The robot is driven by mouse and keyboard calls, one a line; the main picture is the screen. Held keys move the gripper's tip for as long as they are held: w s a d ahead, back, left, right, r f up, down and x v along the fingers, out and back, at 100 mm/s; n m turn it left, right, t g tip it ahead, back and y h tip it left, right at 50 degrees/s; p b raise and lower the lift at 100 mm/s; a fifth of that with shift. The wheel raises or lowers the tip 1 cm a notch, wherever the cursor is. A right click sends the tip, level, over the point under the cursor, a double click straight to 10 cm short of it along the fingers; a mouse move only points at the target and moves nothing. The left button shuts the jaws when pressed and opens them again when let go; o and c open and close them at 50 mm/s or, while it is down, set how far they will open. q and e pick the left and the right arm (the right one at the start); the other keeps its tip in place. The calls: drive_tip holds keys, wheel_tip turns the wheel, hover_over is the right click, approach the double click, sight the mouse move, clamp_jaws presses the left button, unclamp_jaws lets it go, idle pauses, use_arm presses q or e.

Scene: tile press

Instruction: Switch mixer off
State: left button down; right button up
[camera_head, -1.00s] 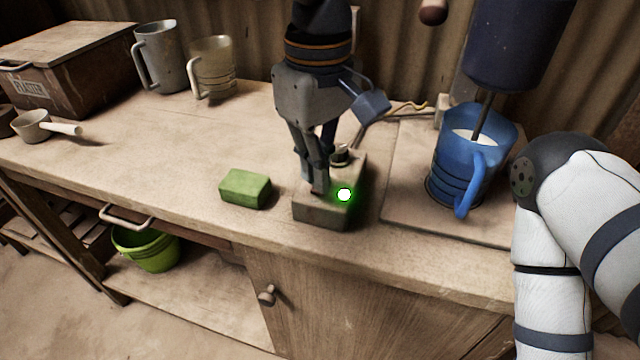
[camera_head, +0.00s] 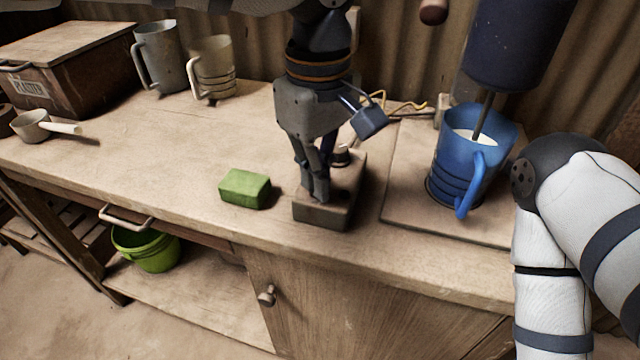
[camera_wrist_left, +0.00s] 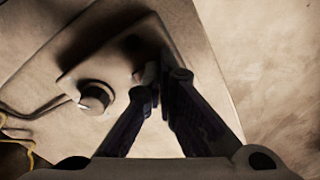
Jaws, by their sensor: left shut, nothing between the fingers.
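The control box (camera_head: 325,216) stands on the bench, with a round knob (camera_head: 341,155) at its back. The box also shows in the left wrist view (camera_wrist_left: 90,65), with its knob (camera_wrist_left: 97,96). My left gripper (camera_head: 320,194) points down, shut and empty, with its fingertips at the top of the box, in front of the knob. The fingertips hide part of the box top. No green glow shows on the box. The mixer (camera_head: 515,45) hangs at the right, its shaft reaching into a blue jug (camera_head: 455,160) with white content. My right gripper is out of view.
A green block (camera_head: 245,189) lies left of the box. Two mugs, a grey one (camera_head: 165,60) and a beige one (camera_head: 215,70), and a wooden crate (camera_head: 75,85) stand at the back left. My right arm fills the lower right.

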use_arm(q)
drive_tip(key=shift+r+p, duration=0.5)
drive_tip(key=shift+r, duration=1.05)
drive_tip(key=shift+r+p, duration=0.35)
drive_tip(key=shift+r, duration=1.65)
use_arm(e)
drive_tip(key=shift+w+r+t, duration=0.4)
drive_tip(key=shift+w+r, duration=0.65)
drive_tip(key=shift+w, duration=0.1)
